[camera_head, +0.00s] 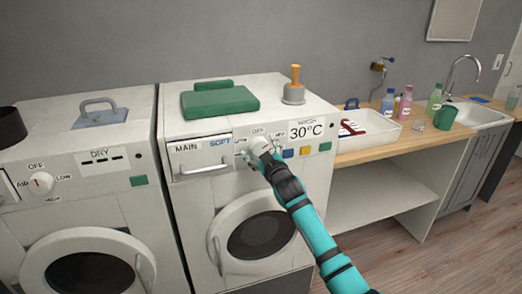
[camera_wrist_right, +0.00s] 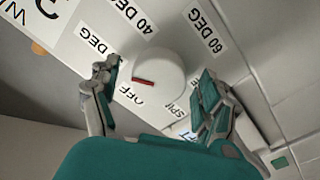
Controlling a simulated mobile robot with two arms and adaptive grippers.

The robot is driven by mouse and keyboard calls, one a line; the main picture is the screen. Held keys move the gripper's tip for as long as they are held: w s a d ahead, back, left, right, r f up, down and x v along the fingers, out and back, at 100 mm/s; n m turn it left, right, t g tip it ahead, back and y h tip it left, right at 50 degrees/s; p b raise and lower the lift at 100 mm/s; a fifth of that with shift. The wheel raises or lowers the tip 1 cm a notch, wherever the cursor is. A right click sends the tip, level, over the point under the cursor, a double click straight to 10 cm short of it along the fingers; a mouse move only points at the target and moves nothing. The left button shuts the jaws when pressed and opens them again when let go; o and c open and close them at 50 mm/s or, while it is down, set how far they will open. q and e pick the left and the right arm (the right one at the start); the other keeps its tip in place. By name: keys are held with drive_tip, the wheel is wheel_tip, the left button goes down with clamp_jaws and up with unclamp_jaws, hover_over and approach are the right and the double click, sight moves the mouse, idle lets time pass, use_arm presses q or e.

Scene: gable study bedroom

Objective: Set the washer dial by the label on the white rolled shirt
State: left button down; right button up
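The white washer dial (camera_wrist_right: 158,70) has a red pointer mark. In the wrist view the mark points left, on the side of the OFF label (camera_wrist_right: 132,95) and a partly hidden DEG label (camera_wrist_right: 93,39). Labels 40 DEG (camera_wrist_right: 136,15) and 60 DEG (camera_wrist_right: 208,28) sit around it. My right gripper (camera_head: 259,153) is at the dial on the washer (camera_head: 180,130); its two fingers stand apart, one on each side of the dial. Contact is unclear. The washer's WASH panel (camera_head: 306,130) reads 30°C. I cannot make out a white rolled shirt or its label. My left gripper is not in view.
A dryer (camera_head: 85,175) stands left. On the right counter are a white tray (camera_head: 376,138) with red and dark items, bottles (camera_head: 389,102), a green mug (camera_head: 445,117) and a sink (camera_head: 478,114).

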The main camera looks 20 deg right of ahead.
drive_tip(key=s, duration=1.2)
drive_tip(key=shift+d, duration=0.2)
drive_tip(key=s+d+f+m+g, duration=0.1)
drive_tip(key=s+f+g, duration=0.2)
drive_tip(key=f, duration=1.3)
drive_tip(key=s+f+m+g, duration=0.1)
drive_tip(key=s+f+g, duration=0.25)
drive_tip(key=f, duration=1.25)
drive_tip(key=s+f+g, duration=0.4)
drive_tip(key=s+f, duration=1.2)
drive_tip(key=f, duration=0.4)
drive_tip(key=s+f+g, duration=0.2)
drive_tip(key=s+f, duration=0.3)
drive_tip(key=s, duration=0.7)
drive_tip(key=s+f+m+g, duration=0.1)
drive_tip(key=s+f, duration=0.4)
drive_tip(key=s, duration=0.7)
drive_tip(key=s+f+m+g, duration=0.1)
drive_tip(key=s+f+g, duration=0.2)
drive_tip(key=s, duration=0.9)
drive_tip(key=shift+a+f+h, duration=0.25)
drive_tip(key=shift+f+h, duration=0.05)
drive_tip(key=shift+f, duration=0.6)
